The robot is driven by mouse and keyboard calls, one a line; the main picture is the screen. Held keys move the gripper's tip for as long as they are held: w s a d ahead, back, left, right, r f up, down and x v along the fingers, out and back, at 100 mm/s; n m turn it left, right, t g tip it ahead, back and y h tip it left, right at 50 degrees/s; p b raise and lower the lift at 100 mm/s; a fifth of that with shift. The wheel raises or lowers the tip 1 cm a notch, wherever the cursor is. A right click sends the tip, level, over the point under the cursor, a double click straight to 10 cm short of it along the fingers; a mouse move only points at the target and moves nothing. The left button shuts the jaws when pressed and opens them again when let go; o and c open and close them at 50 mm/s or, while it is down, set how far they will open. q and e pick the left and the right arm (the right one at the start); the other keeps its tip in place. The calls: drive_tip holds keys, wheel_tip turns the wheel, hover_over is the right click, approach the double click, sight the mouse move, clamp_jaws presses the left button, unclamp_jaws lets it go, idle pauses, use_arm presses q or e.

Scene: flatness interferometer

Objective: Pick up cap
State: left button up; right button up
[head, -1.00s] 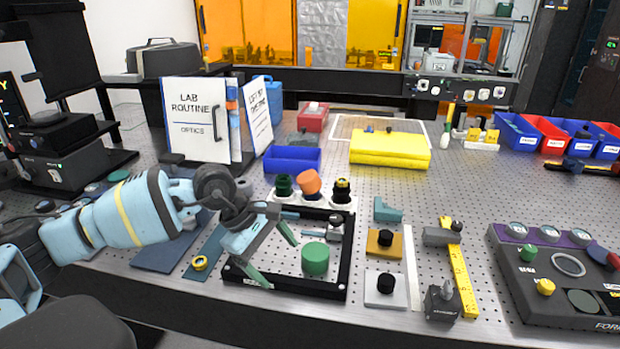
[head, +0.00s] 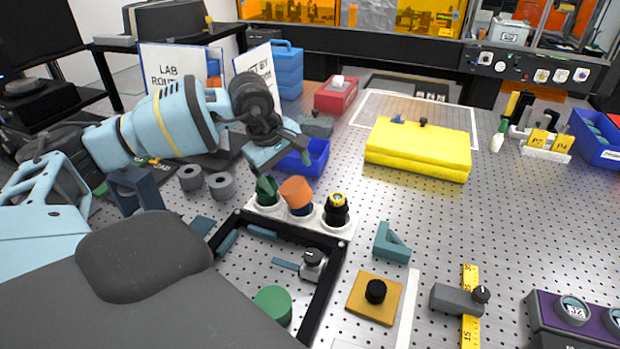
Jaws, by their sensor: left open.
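Three capped items stand in a white holder (head: 318,222): a dark green one (head: 267,196) on the left, an orange cap (head: 296,190) in the middle, tilted, and a black one with a yellow ring (head: 336,208) on the right. The task does not say which cap is meant. My left gripper (head: 287,171) is open above the left end of the holder, its fingers near the green and orange caps. One finger overlaps the green cap in the picture; I cannot tell whether they touch. My right gripper is not in view.
A black frame (head: 326,292) with a green cylinder (head: 273,305) lies in front of the holder. A blue bin (head: 316,158) stands just behind the gripper. The perforated table is clear between cloth and teal angle (head: 391,243).

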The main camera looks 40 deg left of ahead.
sight(293, 186)
use_arm(q)
drive_tip(key=shift+s, duration=0.15)
drive_tip(key=shift+f, duration=0.6)
drive_tip(key=shift+w+d+f, duration=0.1)
drive_tip(key=shift+w+f, duration=0.25)
drive_tip(key=shift+f, duration=0.25)
drive_tip(key=shift+w+f, duration=0.15)
drive_tip(key=shift+f, duration=0.1)
drive_tip(key=x, duration=0.4)
drive_tip(key=shift+w+f+p, duration=0.1)
drive_tip(key=shift+w+p, duration=0.05)
drive_tip(key=shift+p, duration=0.2)
drive_tip(key=shift+f, duration=0.2)
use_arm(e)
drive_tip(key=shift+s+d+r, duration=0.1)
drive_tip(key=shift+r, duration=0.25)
use_arm(q)
drive_tip(key=shift+c, duration=0.4)
